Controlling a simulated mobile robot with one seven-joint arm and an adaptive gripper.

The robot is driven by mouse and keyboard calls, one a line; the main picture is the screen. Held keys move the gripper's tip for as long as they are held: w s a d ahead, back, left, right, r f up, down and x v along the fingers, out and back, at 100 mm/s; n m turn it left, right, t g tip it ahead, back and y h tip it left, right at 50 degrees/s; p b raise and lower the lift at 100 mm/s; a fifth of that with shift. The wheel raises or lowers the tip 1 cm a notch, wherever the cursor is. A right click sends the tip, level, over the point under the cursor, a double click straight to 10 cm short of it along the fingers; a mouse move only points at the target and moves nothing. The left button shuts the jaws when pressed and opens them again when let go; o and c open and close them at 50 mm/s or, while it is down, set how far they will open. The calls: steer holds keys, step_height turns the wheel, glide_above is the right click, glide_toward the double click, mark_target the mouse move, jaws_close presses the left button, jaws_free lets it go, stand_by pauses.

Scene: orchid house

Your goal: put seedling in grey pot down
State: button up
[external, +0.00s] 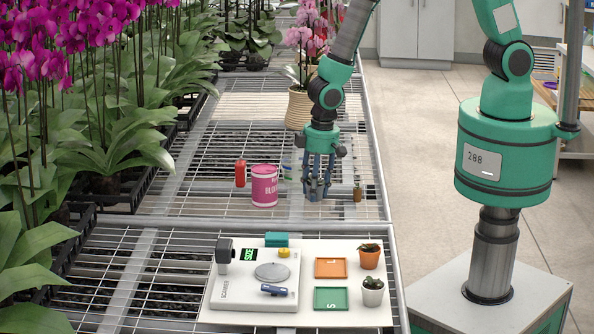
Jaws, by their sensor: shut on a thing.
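My gripper (317,192) hangs pointing down above the far bench mesh, behind the white board. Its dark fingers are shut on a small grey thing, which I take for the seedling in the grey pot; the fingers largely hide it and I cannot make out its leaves. On the board, a seedling in a pale whitish pot (372,292) stands at the right, beside the green tray (331,300). A seedling in an orange-brown pot (369,257) stands behind it, beside the orange tray (331,268).
A scanner (255,288) with a round plate and a blue pen-like thing fills the board's left. A teal block (276,239) lies behind. A pink tin (264,186), a red bottle (240,173) and a small brown bottle (357,190) stand near my gripper. Orchids crowd the left.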

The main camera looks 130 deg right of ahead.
steer(key=shift+f, duration=0.2)
steer(key=o, duration=1.2)
steer(key=shift+r, duration=0.15)
steer(key=r, duration=0.4)
steer(key=r+p, duration=0.1)
steer(key=r, duration=0.3)
steer(key=a+r+p, duration=0.1)
steer(key=r, duration=0.3)
steer(key=shift+s, duration=0.3)
